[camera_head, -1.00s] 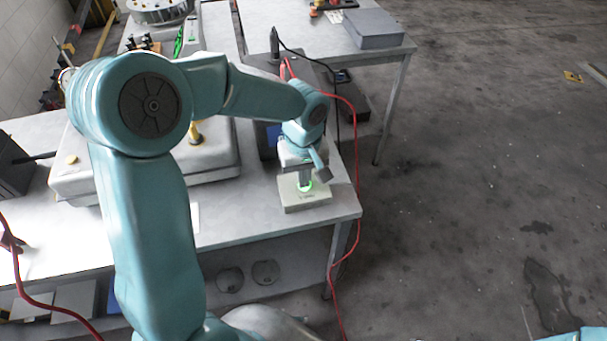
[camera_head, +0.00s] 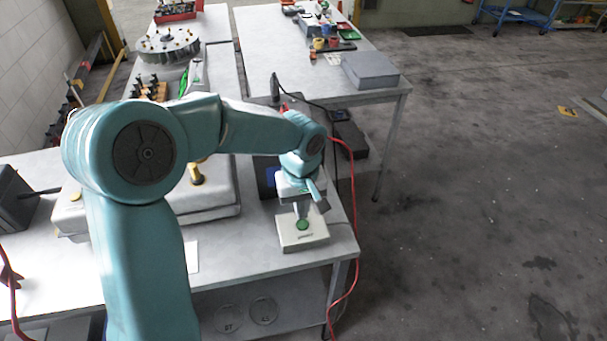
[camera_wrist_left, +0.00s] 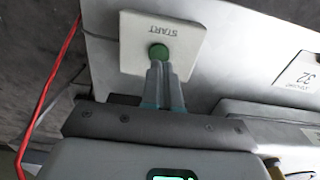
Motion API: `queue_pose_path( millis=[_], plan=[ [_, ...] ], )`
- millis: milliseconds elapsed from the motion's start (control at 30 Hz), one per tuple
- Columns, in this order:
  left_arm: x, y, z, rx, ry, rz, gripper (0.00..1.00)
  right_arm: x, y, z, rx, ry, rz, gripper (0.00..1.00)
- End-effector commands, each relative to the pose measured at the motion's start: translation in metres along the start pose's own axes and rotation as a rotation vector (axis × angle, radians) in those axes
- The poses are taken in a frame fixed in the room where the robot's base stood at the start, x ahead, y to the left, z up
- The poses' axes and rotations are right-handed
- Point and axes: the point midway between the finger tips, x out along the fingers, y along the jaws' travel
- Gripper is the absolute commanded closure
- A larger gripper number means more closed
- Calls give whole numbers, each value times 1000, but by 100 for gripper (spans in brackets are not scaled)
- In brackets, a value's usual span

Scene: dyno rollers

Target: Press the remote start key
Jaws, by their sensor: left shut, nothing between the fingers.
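The start key is a round green button (camera_head: 302,225) on a pale square box (camera_head: 300,240) near the right end of the bench. In the left wrist view the button (camera_wrist_left: 158,52) sits on the same box (camera_wrist_left: 185,40), marked START. My left gripper (camera_head: 300,212) points down just above the button. In the wrist view its shut, empty fingertips (camera_wrist_left: 160,66) are right at the button's edge. I cannot tell whether they touch it. The button shows plain green, with no bright ring. My right gripper is not in view.
A red cable (camera_head: 350,200) hangs at the bench's right end. A large pale case (camera_head: 220,190) stands left of the box. A second table (camera_head: 290,60) with a grey box (camera_head: 370,70) is behind. The floor to the right is mostly clear.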

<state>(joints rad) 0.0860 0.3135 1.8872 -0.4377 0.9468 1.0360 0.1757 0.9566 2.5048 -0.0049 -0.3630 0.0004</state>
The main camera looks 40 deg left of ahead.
Motion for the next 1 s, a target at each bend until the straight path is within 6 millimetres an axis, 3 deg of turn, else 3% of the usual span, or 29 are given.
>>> queue_pose_path(
  millis=[300, 500, 1000],
  plan=[
    [-66, 2, -3, 0, 7, 8, 100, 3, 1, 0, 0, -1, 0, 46],
    [-92, 1, -4, 0, 6, 6, 100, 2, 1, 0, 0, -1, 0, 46],
    [-99, 2, -3, 0, 5, 6, 100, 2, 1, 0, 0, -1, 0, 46]
  ],
)
